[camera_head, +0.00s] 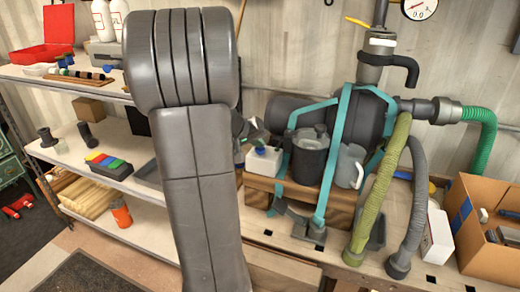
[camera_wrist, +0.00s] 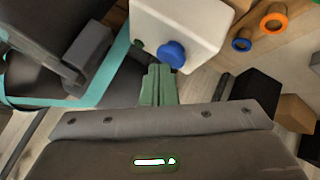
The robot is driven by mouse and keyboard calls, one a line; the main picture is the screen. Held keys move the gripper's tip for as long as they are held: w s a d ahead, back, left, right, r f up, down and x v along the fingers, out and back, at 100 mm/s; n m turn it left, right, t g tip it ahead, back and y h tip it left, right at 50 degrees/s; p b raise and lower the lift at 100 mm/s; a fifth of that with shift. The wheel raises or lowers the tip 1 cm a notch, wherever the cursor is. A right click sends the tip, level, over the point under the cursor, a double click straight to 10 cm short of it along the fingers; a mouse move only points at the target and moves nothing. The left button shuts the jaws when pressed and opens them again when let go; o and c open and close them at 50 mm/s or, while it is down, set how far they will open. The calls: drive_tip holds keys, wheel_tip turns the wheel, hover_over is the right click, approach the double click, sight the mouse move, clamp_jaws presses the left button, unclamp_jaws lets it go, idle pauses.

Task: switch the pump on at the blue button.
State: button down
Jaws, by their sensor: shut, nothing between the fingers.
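A white box with a blue button (camera_wrist: 172,53) shows in the wrist view, at the top middle. The white box (camera_wrist: 205,22) stands beside the dark pump with its teal straps. My gripper (camera_wrist: 160,72) is shut and empty, and its green fingertips lie just below and left of the button in the picture. I cannot tell whether they touch it. In the head view the white box (camera_head: 262,163) sits at the left end of the wooden pump stand, and the pump (camera_head: 335,120) is behind it. My arm hides part of the area to its left.
A grey jug (camera_head: 349,165) and a dark pot (camera_head: 309,157) stand right of the box. Green and grey hoses (camera_head: 384,190) hang down on the right. A cardboard box (camera_head: 485,255) is at the far right. Shelves (camera_head: 110,165) with goods line the left.

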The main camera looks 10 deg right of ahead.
sight(258, 150)
drive_tip(key=shift+f, duration=0.1)
idle(0.5)
drive_tip(key=shift+r, duration=0.55)
drive_tip(key=shift+r+p, duration=1.55)
drive_tip(key=shift+r, duration=1.45)
